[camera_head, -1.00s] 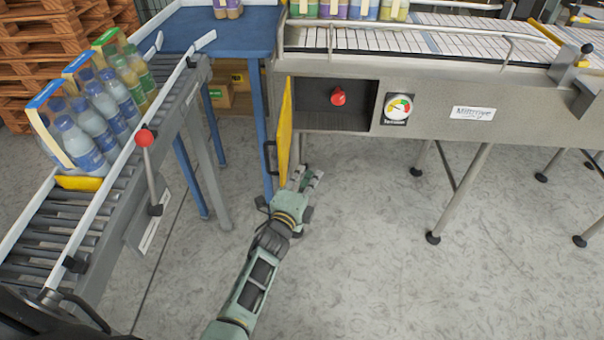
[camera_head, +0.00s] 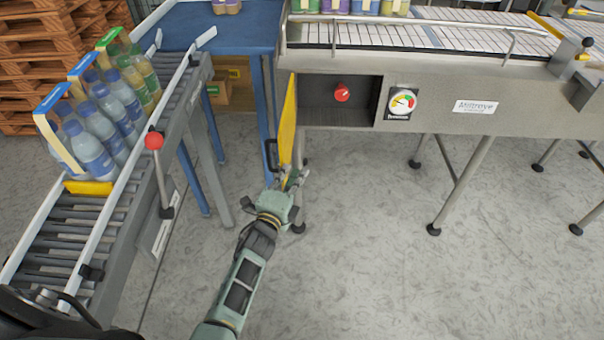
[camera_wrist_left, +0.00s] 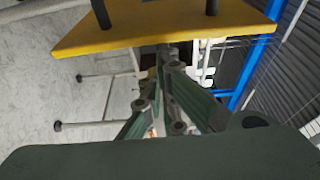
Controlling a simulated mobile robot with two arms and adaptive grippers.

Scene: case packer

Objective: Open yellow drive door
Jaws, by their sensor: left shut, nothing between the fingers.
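The yellow drive door (camera_head: 288,128) stands swung out from the machine's front, seen nearly edge-on, with a dark handle (camera_head: 271,155) on its left face. Behind it the compartment (camera_head: 322,90) is open and shows a red knob (camera_head: 342,93). My left gripper (camera_head: 290,178) is at the door's lower edge, shut with nothing held; whether it touches the door I cannot tell. In the left wrist view the door (camera_wrist_left: 160,30) spans the top, just beyond the left gripper (camera_wrist_left: 160,75). My right gripper is not in view.
A roller conveyor (camera_head: 60,240) with bottle packs (camera_head: 95,145) and a red-knobbed lever (camera_head: 154,140) stands at the left. A blue table (camera_head: 215,30) adjoins the machine. A gauge (camera_head: 402,103) sits right of the compartment. The floor (camera_head: 360,250) in front is clear.

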